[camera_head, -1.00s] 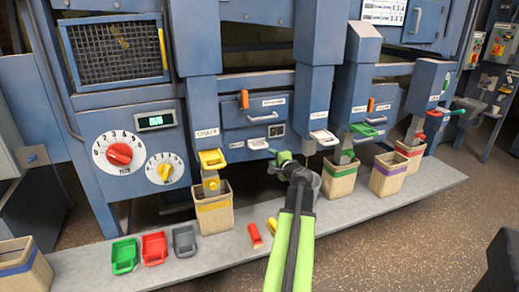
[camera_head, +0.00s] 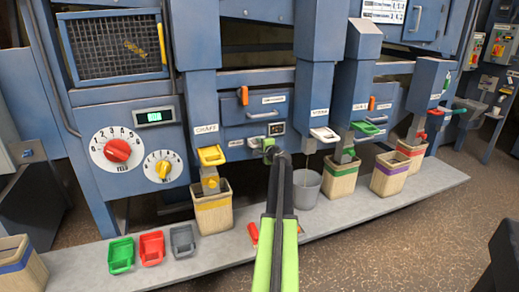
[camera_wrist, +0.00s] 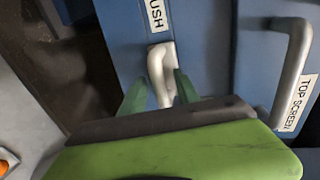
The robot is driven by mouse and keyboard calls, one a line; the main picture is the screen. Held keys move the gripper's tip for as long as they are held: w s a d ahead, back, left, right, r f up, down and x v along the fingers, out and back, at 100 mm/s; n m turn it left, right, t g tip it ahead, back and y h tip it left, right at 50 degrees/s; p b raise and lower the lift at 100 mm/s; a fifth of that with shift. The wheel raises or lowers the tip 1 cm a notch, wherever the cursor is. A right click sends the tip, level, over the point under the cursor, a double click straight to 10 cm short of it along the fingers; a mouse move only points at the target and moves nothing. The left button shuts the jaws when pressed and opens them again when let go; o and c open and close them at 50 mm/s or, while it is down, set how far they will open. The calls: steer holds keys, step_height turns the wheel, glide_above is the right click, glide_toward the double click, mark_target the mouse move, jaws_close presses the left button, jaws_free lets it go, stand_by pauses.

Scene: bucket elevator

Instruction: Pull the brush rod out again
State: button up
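The brush rod's pale handle (camera_wrist: 162,70) sticks out of the blue panel under a partly cut-off label ending in "USH", in the wrist view. My gripper (camera_wrist: 161,80) has its green fingers one on each side of this handle. The fingers look open around it; a narrow gap shows on the left, and I cannot tell whether the right finger touches. In the head view my gripper (camera_head: 270,152) is at the panel, right of the yellow scoop, and mostly hides the handle. How far the rod sits in the panel is hidden.
A handle marked "TOP SCREEN" (camera_wrist: 293,75) is close to the right of my gripper. A grey bucket (camera_head: 307,188) stands on the shelf (camera_head: 340,214) right of my arm. A wooden bucket with a yellow band (camera_head: 212,212) stands to the left.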

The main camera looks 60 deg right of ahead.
jaws_close()
stand_by(1.4)
steer(key=shift+a, duration=0.45)
steer(key=shift+s+d, duration=0.1)
steer(key=shift+s, duration=0.05)
steer(key=f+v, duration=0.2)
steer(key=v, duration=0.8)
steer(key=s+f+v, duration=0.1)
steer(key=f+v, duration=0.1)
steer(key=v, duration=0.9)
steer(key=shift+s+f, duration=0.2)
steer(key=shift+f, duration=0.05)
